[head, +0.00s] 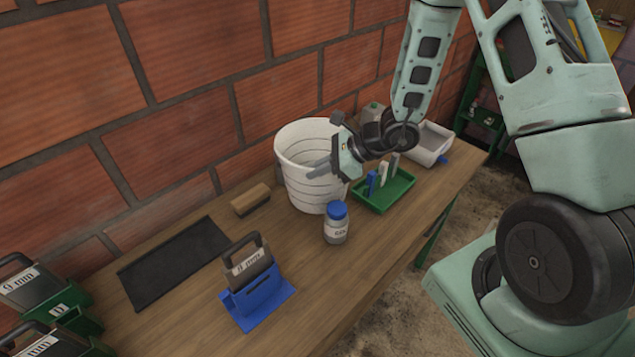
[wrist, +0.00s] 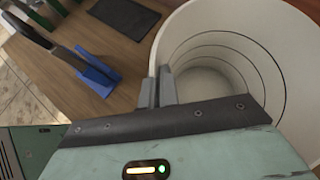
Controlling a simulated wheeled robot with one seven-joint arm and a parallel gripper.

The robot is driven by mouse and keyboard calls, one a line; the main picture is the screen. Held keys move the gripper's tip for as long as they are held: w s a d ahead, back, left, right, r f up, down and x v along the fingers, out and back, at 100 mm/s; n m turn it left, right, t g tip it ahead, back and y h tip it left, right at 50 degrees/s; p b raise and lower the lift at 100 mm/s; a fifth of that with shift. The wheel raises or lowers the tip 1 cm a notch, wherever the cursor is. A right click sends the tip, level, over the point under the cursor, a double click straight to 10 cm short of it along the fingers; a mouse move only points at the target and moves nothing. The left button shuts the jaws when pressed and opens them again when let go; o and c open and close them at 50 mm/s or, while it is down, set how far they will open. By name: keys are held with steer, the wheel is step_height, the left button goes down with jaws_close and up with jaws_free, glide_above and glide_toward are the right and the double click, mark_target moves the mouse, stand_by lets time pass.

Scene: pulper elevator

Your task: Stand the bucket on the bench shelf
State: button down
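The white bucket (head: 312,185) appears upright on the wooden bench top (head: 375,245), close to the brick wall. It is open at the top, and its ringed inside fills the right of the wrist view (wrist: 235,60). My gripper (head: 320,163) is at the bucket's rim. In the wrist view its two fingers (wrist: 157,88) are close together, one on each side of the rim, with the thin wall between them. The bucket looks empty. Its base is partly hidden in the head view by a bottle. I cannot tell which surface is the bench shelf.
A blue-capped bottle (head: 336,224) stands in front of the bucket. A green tray (head: 385,190) is right of it, with a white container (head: 430,145) beyond. A wooden block (head: 250,199), dark mat (head: 174,262) and blue holder (head: 257,299) lie left.

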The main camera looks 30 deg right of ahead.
steer(key=shift+f+p, duration=0.7)
steer(key=shift+f, duration=1.7)
steer(key=c, duration=1.6)
jaws_free()
steer(key=shift+c, duration=0.2)
